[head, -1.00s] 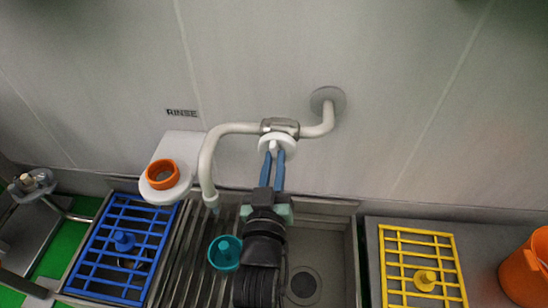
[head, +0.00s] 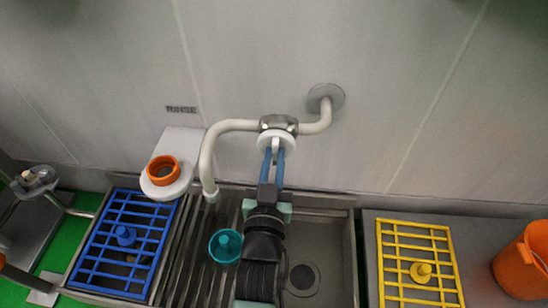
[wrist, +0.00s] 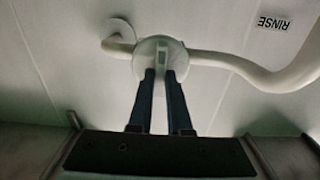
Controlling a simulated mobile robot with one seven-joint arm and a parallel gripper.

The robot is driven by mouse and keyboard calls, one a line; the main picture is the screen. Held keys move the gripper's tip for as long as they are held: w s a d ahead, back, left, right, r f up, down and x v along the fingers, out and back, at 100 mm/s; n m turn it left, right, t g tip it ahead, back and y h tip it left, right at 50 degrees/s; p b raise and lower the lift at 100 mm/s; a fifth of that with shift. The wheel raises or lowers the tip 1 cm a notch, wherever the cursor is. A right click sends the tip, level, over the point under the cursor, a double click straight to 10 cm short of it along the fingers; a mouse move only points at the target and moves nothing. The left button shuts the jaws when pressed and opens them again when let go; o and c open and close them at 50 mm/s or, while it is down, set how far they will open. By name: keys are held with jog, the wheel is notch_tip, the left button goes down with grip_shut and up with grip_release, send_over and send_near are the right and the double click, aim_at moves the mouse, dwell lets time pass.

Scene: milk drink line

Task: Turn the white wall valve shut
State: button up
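The white wall valve (head: 277,138) is a round knob with a raised handle bar, on a metal body in a pale pipe. It also shows in the wrist view (wrist: 150,54). My gripper (head: 276,154) reaches up to it from below. Its two blue fingers (wrist: 160,74) stand close on either side of the handle bar and appear closed on it. The bar looks about upright in both views. The fingertips partly cover the lower knob.
The pipe (head: 236,126) runs from a round wall flange (head: 326,97) to a downturned spout over the sink (head: 328,250). A white bracket with an orange ring (head: 163,170) stands left of the spout. A blue rack, teal cup, yellow rack and orange bucket (head: 522,265) lie around.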

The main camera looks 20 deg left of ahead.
jog(key=o, duration=0.4)
jog(key=shift+s, duration=0.15)
jog(key=p+v, duration=0.4)
jog(key=v, duration=0.8)
jog(key=shift+s+d, duration=0.15)
jog(key=shift+s, duration=0.2)
jog(key=shift+r, duration=0.1)
